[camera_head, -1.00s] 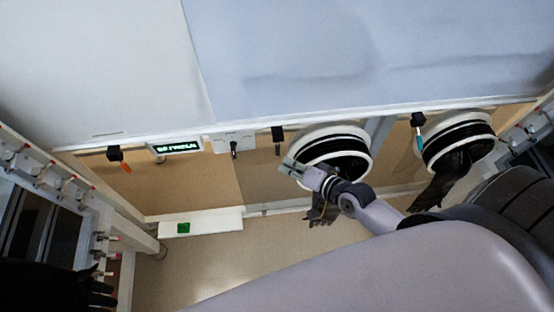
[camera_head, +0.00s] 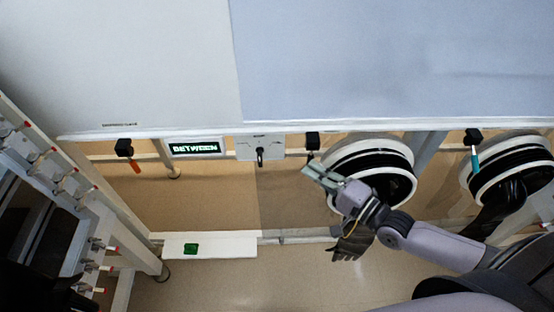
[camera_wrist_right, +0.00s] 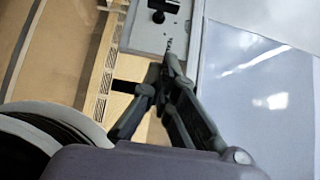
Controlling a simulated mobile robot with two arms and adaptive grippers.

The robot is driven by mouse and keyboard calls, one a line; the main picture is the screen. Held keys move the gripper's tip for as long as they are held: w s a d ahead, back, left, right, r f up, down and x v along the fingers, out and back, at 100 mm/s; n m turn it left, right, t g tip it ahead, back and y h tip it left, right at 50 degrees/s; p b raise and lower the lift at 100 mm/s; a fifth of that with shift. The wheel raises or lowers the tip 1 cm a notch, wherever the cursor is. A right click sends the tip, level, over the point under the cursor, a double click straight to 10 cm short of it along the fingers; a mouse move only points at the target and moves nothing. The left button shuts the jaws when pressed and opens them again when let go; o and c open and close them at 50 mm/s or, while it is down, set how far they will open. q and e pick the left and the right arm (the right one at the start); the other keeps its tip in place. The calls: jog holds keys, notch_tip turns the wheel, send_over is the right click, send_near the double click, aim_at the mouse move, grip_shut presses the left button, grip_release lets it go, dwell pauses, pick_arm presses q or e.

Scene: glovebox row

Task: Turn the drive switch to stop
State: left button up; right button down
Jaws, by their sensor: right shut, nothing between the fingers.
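The drive switch is a white plate (camera_head: 259,141) with a black knob (camera_head: 260,155) on the front of the glovebox, and the knob's lever points down in the head view. The plate and knob (camera_wrist_right: 157,16) also show at the top of the right wrist view. A small display (camera_head: 195,148) left of the switch reads "BETWEEN" in green. My right gripper (camera_head: 309,171) is right of and below the switch, apart from it. Its fingers (camera_wrist_right: 160,78) are shut and empty, pointing toward the plate. My left gripper is not in view.
A round glove port (camera_head: 372,150) with a black glove (camera_head: 351,246) is close to my right gripper. A black clamp (camera_head: 313,140) sits between switch and port. An orange-handled tool (camera_head: 135,166) hangs at left. A white ledge (camera_head: 222,248) with a green button is below.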

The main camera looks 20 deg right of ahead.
aim_at(260, 159)
jog(key=x, duration=0.3)
jog(key=a+x, duration=0.1)
jog(key=x, duration=0.1)
jog(key=s+p+x, duration=0.1)
jog(key=x, duration=0.2)
jog(key=shift+w+a, duration=0.35)
jog(key=shift+a, duration=0.2)
jog(key=shift+w+a+f, duration=0.1)
jog(key=shift+w+a, duration=0.05)
jog(key=shift+a, duration=0.35)
